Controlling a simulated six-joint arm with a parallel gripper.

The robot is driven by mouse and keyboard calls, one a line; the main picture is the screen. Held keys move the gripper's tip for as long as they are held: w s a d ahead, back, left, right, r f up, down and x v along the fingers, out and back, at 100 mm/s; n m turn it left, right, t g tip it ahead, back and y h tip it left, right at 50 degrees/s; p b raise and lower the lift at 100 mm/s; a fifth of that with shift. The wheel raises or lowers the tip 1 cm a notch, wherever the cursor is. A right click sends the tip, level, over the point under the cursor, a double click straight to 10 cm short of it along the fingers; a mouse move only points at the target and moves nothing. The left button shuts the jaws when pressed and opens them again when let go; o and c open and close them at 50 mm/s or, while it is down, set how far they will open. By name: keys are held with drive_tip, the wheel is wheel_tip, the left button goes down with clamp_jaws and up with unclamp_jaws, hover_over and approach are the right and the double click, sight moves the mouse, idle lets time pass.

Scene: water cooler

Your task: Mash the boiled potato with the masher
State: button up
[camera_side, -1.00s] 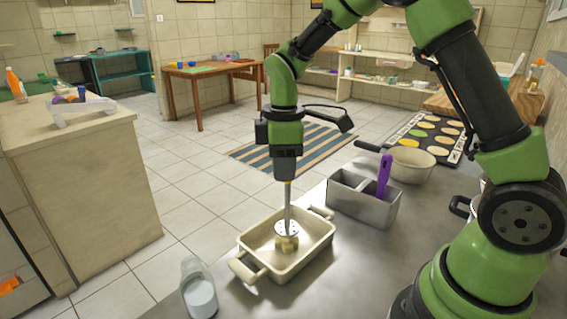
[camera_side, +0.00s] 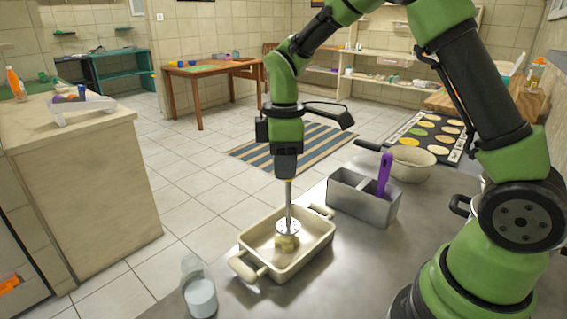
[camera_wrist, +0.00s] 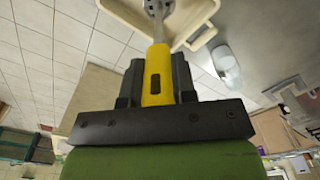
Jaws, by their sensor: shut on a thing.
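My gripper (camera_side: 286,172) is above the cream baking dish (camera_side: 318,246), shut on the masher. The masher's yellow handle (camera_wrist: 157,75) sits between my fingers in the wrist view. Its metal shaft (camera_side: 289,205) points straight down to a round plate (camera_side: 287,228) inside the dish. A pale yellow potato (camera_side: 286,243) is directly under the plate and appears to touch it. The dish also shows at the top of the wrist view (camera_wrist: 200,22), where the potato is hidden.
A grey two-part holder (camera_side: 352,202) with a purple-handled utensil (camera_side: 384,174) stands behind the dish to the right. A cream pan (camera_side: 411,165) is farther back. A clear container with white contents (camera_side: 201,297) stands at the front left. The counter right of the dish is clear.

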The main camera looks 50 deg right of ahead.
drive_tip(key=shift+r, duration=3.3)
